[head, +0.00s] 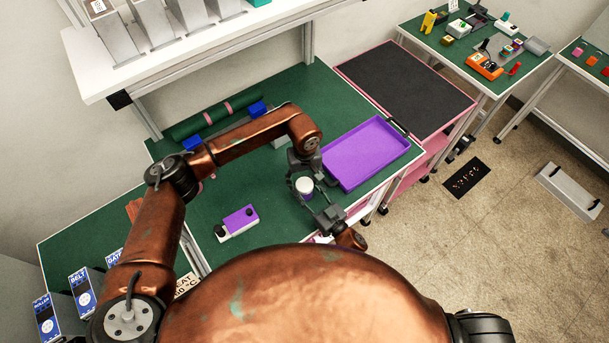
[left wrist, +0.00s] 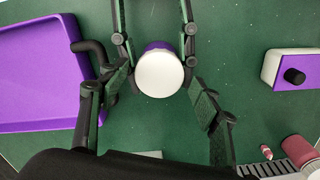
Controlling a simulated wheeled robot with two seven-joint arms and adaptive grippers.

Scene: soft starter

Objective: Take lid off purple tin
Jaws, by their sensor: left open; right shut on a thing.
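The purple tin (left wrist: 157,46) stands on the green bench top with its round white lid (left wrist: 160,74) on top. In the head view the lid (head: 304,185) shows between my two grippers. My right gripper (head: 318,201) comes from the near side and is shut on the tin's body. Its fingers show on both sides of the tin in the left wrist view. My left gripper (head: 303,168) is open above the tin. Its padded fingers (left wrist: 159,88) are spread to either side of the lid, apart from it. Most of the tin's body is hidden under the lid.
A purple tray (head: 365,152) lies close to the right of the tin. A purple and white box with a black knob (head: 238,222) stands to the left. A green roll (head: 215,120) and blue blocks lie at the back. The bench between is clear.

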